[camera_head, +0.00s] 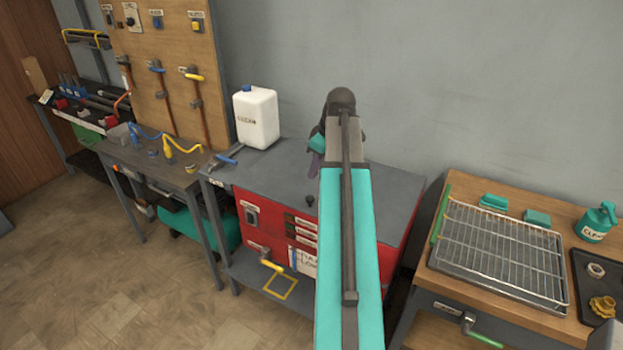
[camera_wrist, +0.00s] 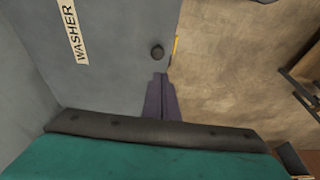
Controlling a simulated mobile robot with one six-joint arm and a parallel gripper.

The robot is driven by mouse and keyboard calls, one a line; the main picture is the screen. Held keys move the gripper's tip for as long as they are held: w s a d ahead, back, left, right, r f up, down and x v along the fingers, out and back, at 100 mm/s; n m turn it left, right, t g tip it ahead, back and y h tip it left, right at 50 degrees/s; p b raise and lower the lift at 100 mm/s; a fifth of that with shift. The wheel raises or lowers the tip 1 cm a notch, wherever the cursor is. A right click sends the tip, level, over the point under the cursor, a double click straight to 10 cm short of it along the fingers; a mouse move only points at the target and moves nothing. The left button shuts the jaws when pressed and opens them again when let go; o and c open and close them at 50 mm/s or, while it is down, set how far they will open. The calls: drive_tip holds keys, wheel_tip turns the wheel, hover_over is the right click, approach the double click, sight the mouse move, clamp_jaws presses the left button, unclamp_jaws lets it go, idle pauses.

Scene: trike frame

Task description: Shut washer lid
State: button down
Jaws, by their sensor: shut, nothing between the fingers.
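The washer is a red cabinet (camera_head: 268,222) with a grey lid (camera_head: 392,187) on top. The lid looks flat on the red body, and I see no clear gap along its front edge. My teal arm hides its middle. A small dark knob (camera_head: 310,199) sits near the lid's front edge; it also shows in the wrist view (camera_wrist: 157,52). There the lid bears a "WASHER" label (camera_wrist: 76,32). My gripper (camera_wrist: 160,80) is shut and empty, its purple fingertips just below the knob in the picture, by the lid's edge. I cannot tell whether they touch it.
A white jug (camera_head: 256,118) stands at the lid's back left corner, with a blue-handled tool (camera_head: 229,155) in front of it. A wooden bench with a wire rack (camera_head: 500,250) stands to the right. A tool bench (camera_head: 160,170) is left. The floor (camera_head: 100,270) at front left is clear.

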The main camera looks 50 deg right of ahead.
drive_tip(key=shift+a+b+v, duration=0.2)
drive_tip(key=shift+b+v, duration=0.4)
drive_tip(key=shift+v, duration=1.75)
